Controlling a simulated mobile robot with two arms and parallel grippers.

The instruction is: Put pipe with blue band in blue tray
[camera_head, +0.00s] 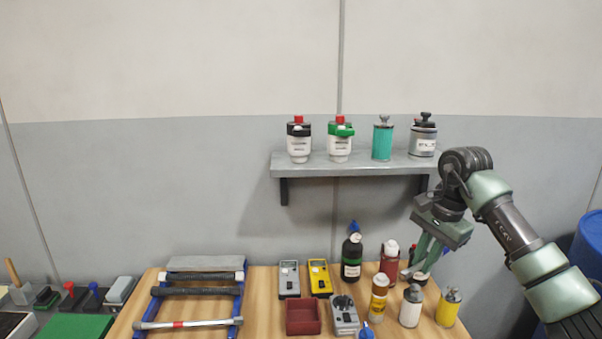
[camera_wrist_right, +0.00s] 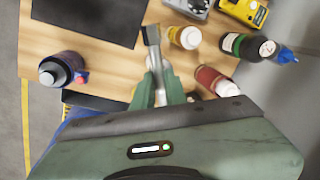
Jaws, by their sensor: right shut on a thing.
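My right gripper (camera_head: 425,262) hangs above the bottles at the table's right side. In the right wrist view its fingers (camera_wrist_right: 159,82) are closed around a slim grey thing (camera_wrist_right: 152,38). I cannot tell what this thing is, and the head view does not show it clearly. A silver pipe with a red band (camera_head: 205,323) lies across a blue-sided rack (camera_head: 238,303), with dark pipes (camera_head: 195,290) behind it. No blue band and no blue tray can be made out. My left gripper is not in view.
A dark red box (camera_head: 303,316) and grey and yellow meters (camera_head: 319,279) stand mid-table. White (camera_head: 411,309) and yellow (camera_head: 448,309) bottles stand below my right gripper. A wall shelf (camera_head: 350,163) holds several containers. A blue barrel (camera_head: 589,244) stands at right.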

